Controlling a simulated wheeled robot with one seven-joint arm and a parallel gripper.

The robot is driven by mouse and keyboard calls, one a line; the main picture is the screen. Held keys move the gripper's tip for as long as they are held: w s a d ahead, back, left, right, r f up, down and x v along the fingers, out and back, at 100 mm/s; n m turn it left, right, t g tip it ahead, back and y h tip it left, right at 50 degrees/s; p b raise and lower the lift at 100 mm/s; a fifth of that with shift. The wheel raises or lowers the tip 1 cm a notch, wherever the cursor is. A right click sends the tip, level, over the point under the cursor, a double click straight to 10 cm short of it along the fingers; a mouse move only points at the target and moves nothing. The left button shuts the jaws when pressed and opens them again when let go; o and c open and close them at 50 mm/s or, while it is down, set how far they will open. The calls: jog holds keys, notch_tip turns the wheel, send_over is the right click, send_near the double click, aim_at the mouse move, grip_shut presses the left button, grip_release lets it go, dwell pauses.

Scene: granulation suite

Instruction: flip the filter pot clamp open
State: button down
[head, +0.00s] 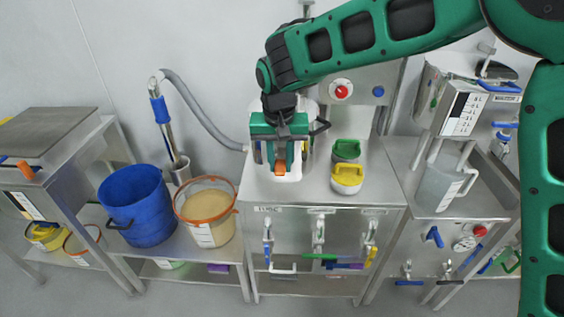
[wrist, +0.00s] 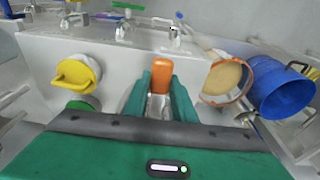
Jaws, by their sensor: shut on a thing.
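The filter pot clamp shows as a lever with an orange end (head: 280,167) and a bare metal part, on the left half of the steel cabinet top. In the wrist view its orange end (wrist: 161,75) stands between the two green fingers. My gripper (head: 279,150) is over it from above, its fingers shut on the lever. The pale filter pot (head: 294,173) is mostly hidden behind my gripper and wrist, so I cannot tell how far the clamp is tilted.
A yellow-lidded pot (head: 347,176) and a green-lidded pot (head: 345,151) stand close to the right of my gripper. A blue bucket (head: 136,204) and an orange-rimmed tub (head: 206,211) stand lower left. The cabinet top's front is clear.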

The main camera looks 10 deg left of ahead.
aim_at(282, 164)
jog(key=shift+w+d+r, duration=0.15)
jog(key=shift+w+r, duration=0.45)
jog(key=shift+w, duration=0.2)
jog(key=c, duration=1.5)
grip_release()
jog(key=shift+s+f, duration=0.2)
jog(key=shift+s, duration=0.05)
jog(key=r, duration=0.3)
jog(key=s+r, duration=0.1)
jog(key=r, duration=0.6)
jog(key=shift+s+d+r, duration=0.1)
jog(key=shift+s+r, duration=0.2)
